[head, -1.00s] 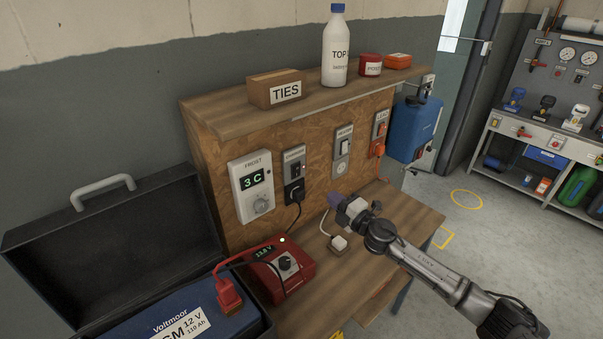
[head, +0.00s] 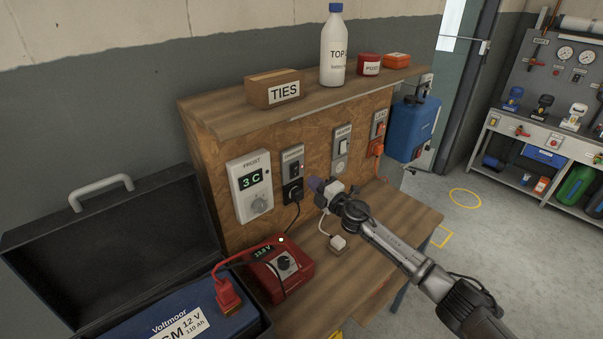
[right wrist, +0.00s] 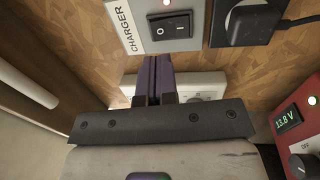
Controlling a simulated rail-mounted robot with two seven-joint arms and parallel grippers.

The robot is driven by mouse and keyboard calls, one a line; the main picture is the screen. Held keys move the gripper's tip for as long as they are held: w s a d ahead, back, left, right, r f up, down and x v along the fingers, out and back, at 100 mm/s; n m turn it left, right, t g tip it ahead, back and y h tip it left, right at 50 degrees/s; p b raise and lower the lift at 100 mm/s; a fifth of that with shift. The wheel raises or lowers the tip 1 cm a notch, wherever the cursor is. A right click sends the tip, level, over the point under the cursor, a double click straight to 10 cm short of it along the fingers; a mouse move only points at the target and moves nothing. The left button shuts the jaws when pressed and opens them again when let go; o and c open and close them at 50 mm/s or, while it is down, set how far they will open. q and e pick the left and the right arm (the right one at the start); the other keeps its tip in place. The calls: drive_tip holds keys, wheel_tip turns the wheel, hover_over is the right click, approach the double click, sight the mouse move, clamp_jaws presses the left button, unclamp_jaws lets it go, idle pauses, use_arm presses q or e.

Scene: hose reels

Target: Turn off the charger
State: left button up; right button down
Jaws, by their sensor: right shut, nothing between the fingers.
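The grey charger panel on the board has a black rocker switch (head: 296,168) and a black plug (head: 293,191) below it. I cannot tell which side is pressed. My right gripper (head: 317,185) is shut and empty, with its purple fingertips just right of the panel. In the wrist view the fingertips (right wrist: 152,62) appear close to the switch; contact is unclear. The red charger (head: 283,268) reads 13.8 V. My left gripper is out of view.
A white FROST thermostat (head: 250,187) is left of the panel; a heater switch panel (head: 341,148) is to the right. An open black case (head: 110,240) holds the battery (head: 175,320). The bench's right side is clear.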

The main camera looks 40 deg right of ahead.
sight(297, 168)
drive_tip(key=w, duration=0.2)
drive_tip(key=w+b, duration=0.1)
drive_tip(key=w, duration=0.1)
drive_tip(key=shift+w+a+r, duration=0.15)
drive_tip(key=shift+w+r, duration=0.05)
drive_tip(key=shift+w, duration=0.15)
drive_tip(key=shift+w+r, duration=0.15)
drive_tip(key=shift+w, duration=0.55)
drive_tip(key=shift+w, duration=0.15)
drive_tip(key=shift+r, duration=0.1)
